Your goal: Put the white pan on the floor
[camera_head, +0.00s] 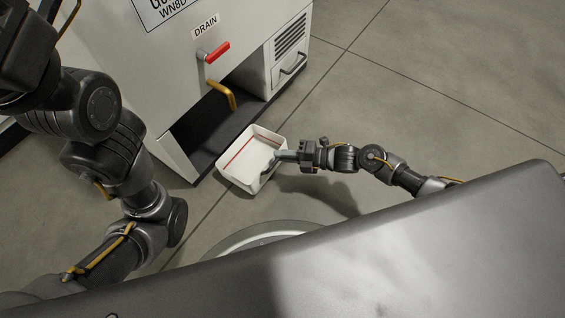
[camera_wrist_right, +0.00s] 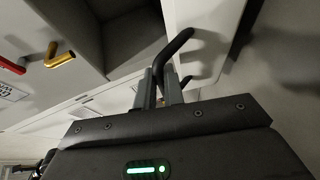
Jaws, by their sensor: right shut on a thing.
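The white pan (camera_head: 240,173) is a shallow open tray with a red line along its inside, in front of the machine's open lower bay. My right gripper (camera_head: 280,156) is shut on the pan's handle at its right side. In the right wrist view, the fingers (camera_wrist_right: 158,88) close around the dark curved handle (camera_wrist_right: 178,45), with the pan's white wall (camera_wrist_right: 205,50) behind. The pan looks low, near the floor; I cannot tell whether it touches it. My left arm is at the left; its gripper is not seen.
The white machine (camera_head: 165,75) has a red drain lever (camera_head: 217,53) and a yellow pipe (camera_head: 224,93) above the dark bay (camera_head: 208,130). The grey tiled floor (camera_head: 420,100) is clear to the right.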

